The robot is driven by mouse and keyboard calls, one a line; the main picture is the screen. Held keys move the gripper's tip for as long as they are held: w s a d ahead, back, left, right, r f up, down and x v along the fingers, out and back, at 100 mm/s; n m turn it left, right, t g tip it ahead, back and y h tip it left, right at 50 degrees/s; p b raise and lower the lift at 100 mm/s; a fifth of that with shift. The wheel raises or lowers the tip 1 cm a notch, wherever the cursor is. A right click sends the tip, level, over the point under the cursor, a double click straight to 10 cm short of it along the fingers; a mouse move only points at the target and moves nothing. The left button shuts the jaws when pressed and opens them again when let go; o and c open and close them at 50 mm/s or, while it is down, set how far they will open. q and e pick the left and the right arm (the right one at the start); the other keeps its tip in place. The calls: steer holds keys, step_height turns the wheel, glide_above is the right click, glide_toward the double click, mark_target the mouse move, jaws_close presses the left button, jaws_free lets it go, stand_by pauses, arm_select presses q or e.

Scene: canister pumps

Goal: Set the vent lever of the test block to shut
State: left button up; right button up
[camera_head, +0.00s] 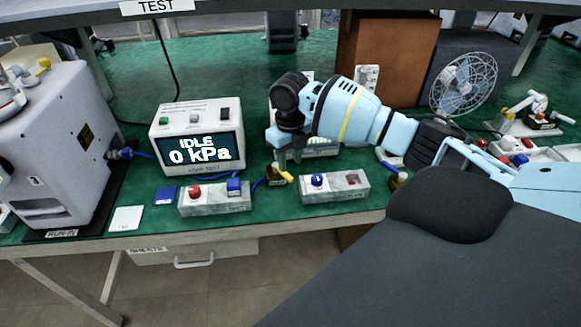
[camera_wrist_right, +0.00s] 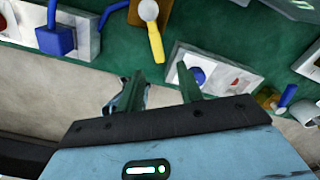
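A grey block (camera_head: 217,197) with a red knob and a blue fitting stands at the bench's front edge, apparently the test block. At its right end is a brass valve with a yellow lever (camera_head: 286,175). In the wrist view the yellow lever (camera_wrist_right: 155,42) extends from the round valve head, toward the picture's bottom. My right gripper (camera_head: 288,152) is above and behind the valve in the head view, its fingertips hard to make out there. In the wrist view the right gripper (camera_wrist_right: 159,87) is open and empty, its fingers apart from the lever. My left gripper is not in view.
A tester (camera_head: 197,140) reading "IDLE 0 kPa" stands behind the block, with blue hoses near it. A second grey block (camera_head: 333,188) with blue and red knobs sits to the right. A large pump (camera_head: 55,140) stands left, a fan (camera_head: 470,82) back right.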

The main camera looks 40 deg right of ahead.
steer(key=shift+r, duration=1.35)
